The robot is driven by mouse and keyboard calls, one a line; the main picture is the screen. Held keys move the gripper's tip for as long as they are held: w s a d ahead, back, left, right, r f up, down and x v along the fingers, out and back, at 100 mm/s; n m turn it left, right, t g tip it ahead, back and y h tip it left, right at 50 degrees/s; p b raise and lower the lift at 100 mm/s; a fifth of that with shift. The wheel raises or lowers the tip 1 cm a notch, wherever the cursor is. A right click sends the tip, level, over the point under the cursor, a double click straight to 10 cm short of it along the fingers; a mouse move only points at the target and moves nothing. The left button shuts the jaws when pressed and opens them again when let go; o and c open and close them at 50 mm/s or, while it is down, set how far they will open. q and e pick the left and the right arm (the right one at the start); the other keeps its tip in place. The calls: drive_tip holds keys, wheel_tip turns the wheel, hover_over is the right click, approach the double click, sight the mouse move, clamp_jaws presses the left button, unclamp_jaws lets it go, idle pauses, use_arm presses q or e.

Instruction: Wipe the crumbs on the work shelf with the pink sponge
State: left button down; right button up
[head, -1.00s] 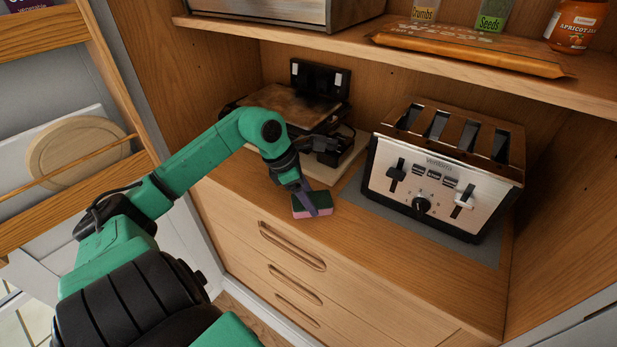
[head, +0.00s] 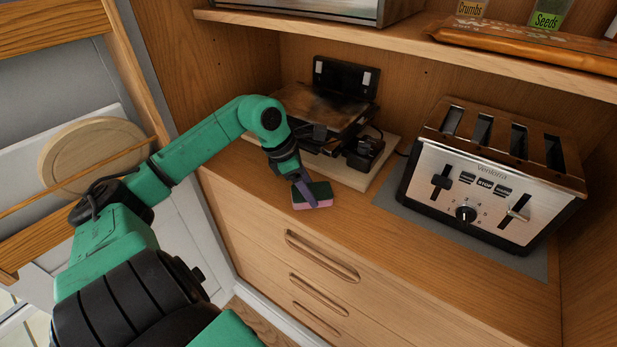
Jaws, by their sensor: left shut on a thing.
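The pink sponge (head: 313,204) has a dark green top layer and a pink underside. My left gripper (head: 304,192) is shut on it, reaching down from the left. The sponge is over the front left part of the wooden work shelf (head: 345,216). I cannot tell whether it touches the surface. No crumbs can be made out on the bare wood; any under the sponge or gripper are hidden. My right gripper is not in view.
A four-slot toaster (head: 482,190) stands on a grey mat (head: 530,262) to the right. A dark appliance (head: 345,78) sits on a pale board (head: 372,180) behind the sponge. An upper shelf (head: 430,57) hangs above. Drawers (head: 300,262) lie below. A door rack (head: 50,30) is at left.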

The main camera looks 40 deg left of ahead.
use_arm(q)
drive_tip(key=shift+a+r+p, duration=0.3)
drive_tip(key=shift+r, duration=0.3)
drive_tip(key=shift+a+r+p, duration=0.25)
drive_tip(key=shift+r+p, duration=0.05)
drive_tip(key=shift+r, duration=0.25)
drive_tip(key=shift+d+r+p, duration=0.25)
drive_tip(key=shift+r+p, duration=0.1)
drive_tip(key=shift+r, duration=0.25)
drive_tip(key=shift+d+r+p, duration=0.25)
drive_tip(key=shift+r+p, duration=0.05)
drive_tip(key=shift+r, duration=0.3)
drive_tip(key=shift+a+r+p, duration=0.2)
drive_tip(key=shift+r+p, duration=0.45)
drive_tip(key=shift+r, duration=0.45)
drive_tip(key=shift+d+r+p, duration=0.1)
drive_tip(key=shift+r+p, duration=0.2)
drive_tip(key=shift+r, duration=0.3)
